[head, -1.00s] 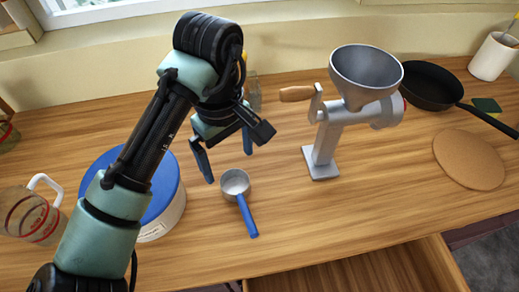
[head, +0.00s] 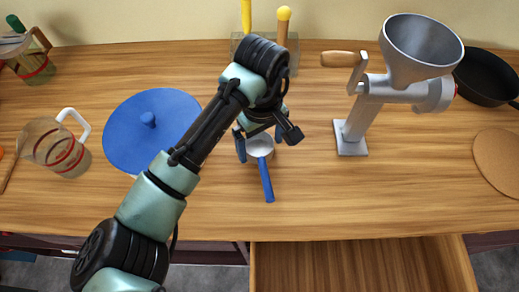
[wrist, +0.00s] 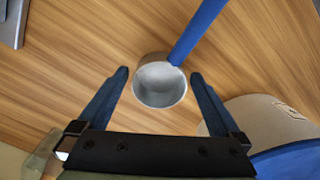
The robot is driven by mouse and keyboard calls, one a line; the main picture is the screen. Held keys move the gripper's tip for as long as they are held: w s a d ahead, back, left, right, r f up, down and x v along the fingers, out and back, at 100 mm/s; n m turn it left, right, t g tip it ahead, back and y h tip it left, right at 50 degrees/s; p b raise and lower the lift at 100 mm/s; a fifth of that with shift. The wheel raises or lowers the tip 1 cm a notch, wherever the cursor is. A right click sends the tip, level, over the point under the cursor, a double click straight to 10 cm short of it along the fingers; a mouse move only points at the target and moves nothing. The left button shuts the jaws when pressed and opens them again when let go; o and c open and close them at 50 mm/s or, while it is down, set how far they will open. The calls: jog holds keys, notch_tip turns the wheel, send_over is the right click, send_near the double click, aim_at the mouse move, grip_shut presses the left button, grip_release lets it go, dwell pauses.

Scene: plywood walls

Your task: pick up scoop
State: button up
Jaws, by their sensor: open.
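The scoop has a grey metal cup and a long blue handle. In the head view the scoop (head: 265,178) lies on the wooden counter, its handle pointing toward the front edge. My gripper (head: 259,146) is over the cup end, with blue fingers on either side of it. In the wrist view the scoop's cup (wrist: 160,82) sits between the two open fingertips of my gripper (wrist: 160,76), with a gap on each side. The handle runs up and right, away from the gripper. Whether the fingers are at the cup's height is hard to tell.
A blue-lidded container (head: 125,128) stands left of the scoop, close to one finger in the wrist view. A metal grinder (head: 372,105) stands to the right. A glass measuring jug (head: 62,150) is at far left. An open drawer (head: 355,268) is below the front edge.

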jog(key=shift+f, duration=0.65)
jog(key=c, duration=1.3)
